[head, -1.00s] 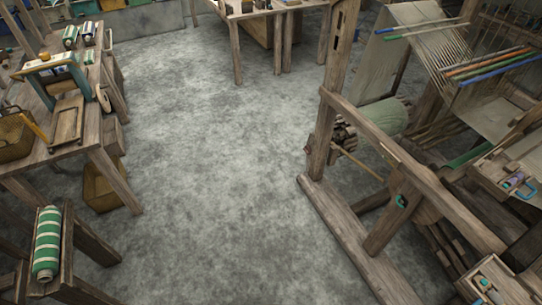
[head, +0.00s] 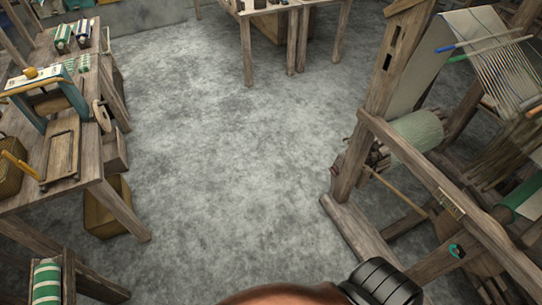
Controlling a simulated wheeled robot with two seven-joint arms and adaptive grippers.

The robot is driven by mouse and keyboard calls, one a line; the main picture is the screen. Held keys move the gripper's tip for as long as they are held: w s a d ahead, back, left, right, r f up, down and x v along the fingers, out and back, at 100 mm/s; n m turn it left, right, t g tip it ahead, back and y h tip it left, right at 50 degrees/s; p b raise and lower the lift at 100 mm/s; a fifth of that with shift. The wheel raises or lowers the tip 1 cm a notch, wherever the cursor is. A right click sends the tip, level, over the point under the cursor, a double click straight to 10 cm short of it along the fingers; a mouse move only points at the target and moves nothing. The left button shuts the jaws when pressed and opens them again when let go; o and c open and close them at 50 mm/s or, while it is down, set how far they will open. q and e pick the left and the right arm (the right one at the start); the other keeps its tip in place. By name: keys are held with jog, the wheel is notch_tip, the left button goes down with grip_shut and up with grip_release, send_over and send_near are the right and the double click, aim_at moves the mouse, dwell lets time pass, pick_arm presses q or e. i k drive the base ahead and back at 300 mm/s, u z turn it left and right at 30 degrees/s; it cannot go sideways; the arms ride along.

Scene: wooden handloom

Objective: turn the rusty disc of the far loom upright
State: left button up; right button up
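I see no rusty disc that I can make out. One wooden loom (head: 394,75) stands at the right, cut off by the picture's edge. It carries a pale green cloth roll (head: 417,131), light warp threads (head: 490,50) and a small teal piece (head: 457,250) on its lower frame. I cannot tell whether this is the far loom. Neither of my grippers shows. A black ribbed part (head: 380,284) and a curved orange-brown surface (head: 285,294) at the bottom edge look like parts of my own arm.
Bare grey floor (head: 230,150) runs through the middle. A cluttered wooden table (head: 95,165) stands at the left, with a yellowish bin (head: 107,207) beside it. A small stand with a green-striped roll (head: 46,282) is at bottom left. Another table (head: 270,10) stands at the back.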

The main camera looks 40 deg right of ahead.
aim_at(334, 171)
jog(key=u, duration=0.2)
jog(key=i, duration=1.65)
jog(key=z, duration=0.85)
jog(key=i, duration=0.85)
jog(key=z, duration=1.3)
jog(key=i, duration=0.45)
jog(key=z, duration=0.45)
